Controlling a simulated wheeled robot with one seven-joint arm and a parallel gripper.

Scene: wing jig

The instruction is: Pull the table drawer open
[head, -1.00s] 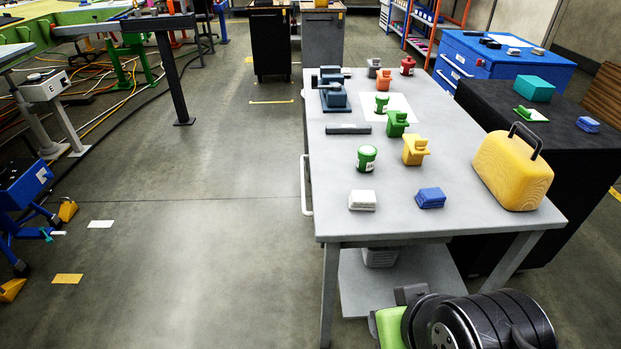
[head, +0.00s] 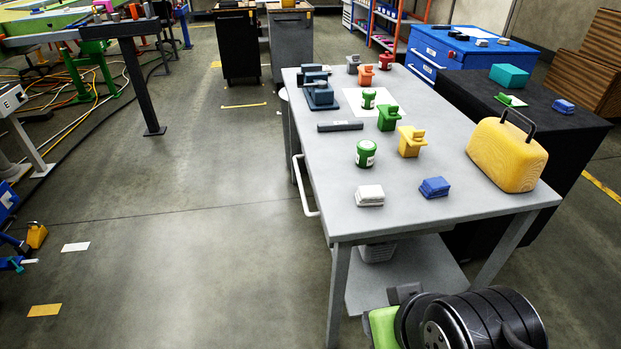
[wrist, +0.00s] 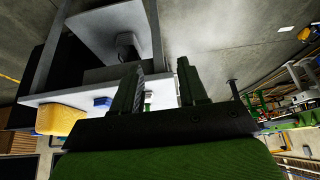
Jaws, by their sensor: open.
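The grey table (head: 310,175) stands right of centre in the head view. A white bar handle (head: 305,187) runs along its left side, below the top; the drawer front itself is hidden from this angle. My gripper (wrist: 160,82) shows in the wrist view with its two green fingers apart and nothing between them. The table (wrist: 60,97) appears beyond the fingers there, tilted in the picture. In the head view only part of my arm shows at the bottom right, near the table's front legs, and the fingers are out of sight. The gripper looks apart from the handle.
On the tabletop are a yellow case (head: 506,155), green canisters (head: 366,153), a white block (head: 369,195), a blue block (head: 434,187) and a blue vise (head: 318,92). A black cabinet (head: 560,135) stands close on the right. The floor left of the table is clear.

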